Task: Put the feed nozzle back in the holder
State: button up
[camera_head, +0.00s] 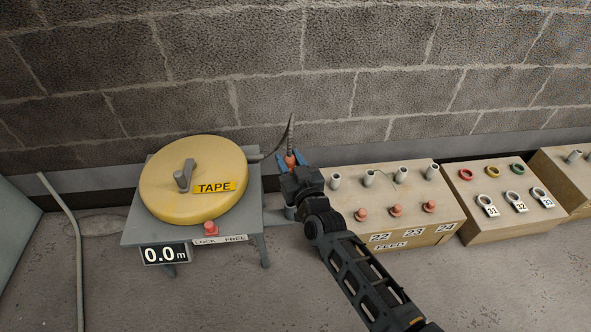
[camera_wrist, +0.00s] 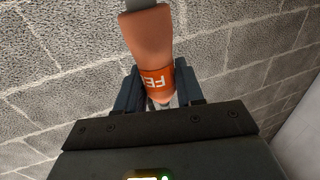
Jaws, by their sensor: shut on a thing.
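The feed nozzle (camera_wrist: 148,45) is orange with a band whose visible letters read "FE". My gripper (camera_wrist: 160,90) is shut on it, with one blue-black finger on each side. In the head view the nozzle (camera_head: 290,160) shows as a small orange piece between the blue fingers of my gripper (camera_head: 291,163), with a dark hose rising from it. A grey cup (camera_head: 290,213), which looks like the holder, sits at the right side of the tape stand, below my gripper and partly hidden by it. The nozzle is above the cup and apart from it.
A yellow tape reel (camera_head: 190,205) stands on a grey stand (camera_head: 135,228) with a "0.0 m" display (camera_head: 165,254) and a red button (camera_head: 210,228). Right of my arm are a wooden feed box (camera_head: 440,222) with conduit stubs and a ring box (camera_head: 490,232). A block wall stands close behind.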

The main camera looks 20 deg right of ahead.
jog(key=shift+f+b, duration=3.05)
jog(key=shift+f+b, duration=2.35)
jog(key=shift+f, duration=0.6)
jog(key=shift+r, duration=0.1)
jog(key=o, duration=1.2)
jog(key=shift+c, duration=0.2)
jog(key=shift+o, duration=0.5)
jog(key=o, duration=0.4)
jog(key=shift+c, duration=0.2)
notch_tip(320, 180, up, 10)
jog(key=p, duration=1)
